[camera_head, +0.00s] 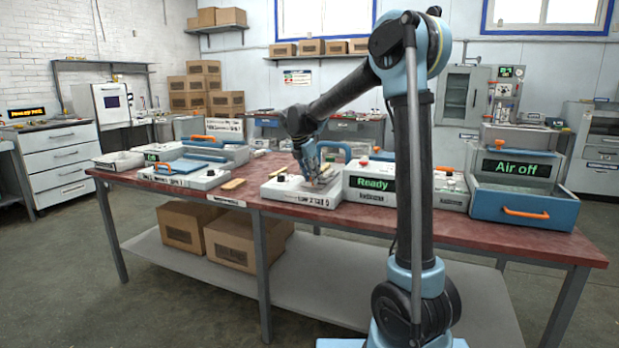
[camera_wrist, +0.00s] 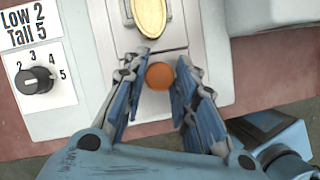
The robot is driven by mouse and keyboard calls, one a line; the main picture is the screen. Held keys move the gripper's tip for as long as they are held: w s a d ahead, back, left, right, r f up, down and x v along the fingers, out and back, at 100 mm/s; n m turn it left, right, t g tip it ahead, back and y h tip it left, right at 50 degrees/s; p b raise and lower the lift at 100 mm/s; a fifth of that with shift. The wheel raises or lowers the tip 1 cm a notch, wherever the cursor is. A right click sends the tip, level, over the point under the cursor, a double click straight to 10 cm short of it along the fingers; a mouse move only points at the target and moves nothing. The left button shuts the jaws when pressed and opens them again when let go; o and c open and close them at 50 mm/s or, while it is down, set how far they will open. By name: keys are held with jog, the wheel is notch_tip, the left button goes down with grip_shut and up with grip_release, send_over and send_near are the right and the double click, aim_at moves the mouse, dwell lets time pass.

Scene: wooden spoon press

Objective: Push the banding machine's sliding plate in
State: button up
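The white machine (camera_head: 300,190) stands on the red bench, beside the box with the green "Ready" display (camera_head: 376,184). In the wrist view, its sliding plate (camera_wrist: 185,38) is light grey and carries a pale oval wooden piece (camera_wrist: 150,16), cut off by the top edge. A round orange-brown knob (camera_wrist: 159,76) sits at the plate's near end. My gripper (camera_wrist: 162,62) is open, with one blue finger on either side of the knob. I cannot tell whether the fingers touch it. In the head view, my gripper (camera_head: 318,178) is low over the machine, and the plate is hard to make out.
A blue "Air off" unit (camera_head: 515,198) stands at the bench's right. Cardboard boxes (camera_head: 232,240) sit below.

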jog(key=w+d, duration=0.1)
jog(key=w, duration=0.3)
jog(key=w+d, duration=0.1)
jog(key=w, duration=0.3)
jog(key=w+d, duration=0.1)
jog(key=w, duration=0.3)
jog(key=shift+d+r, duration=0.1)
jog(key=shift+d, duration=0.3)
grip_shut()
jog(key=o, duration=1)
grip_release()
jog(key=shift+w, duration=0.15)
jog(key=shift+o, duration=0.2)
jog(key=shift+d, duration=0.1)
jog(key=shift+s+r, duration=0.15)
jog(key=shift+s, duration=0.1)
jog(key=v, duration=1.1)
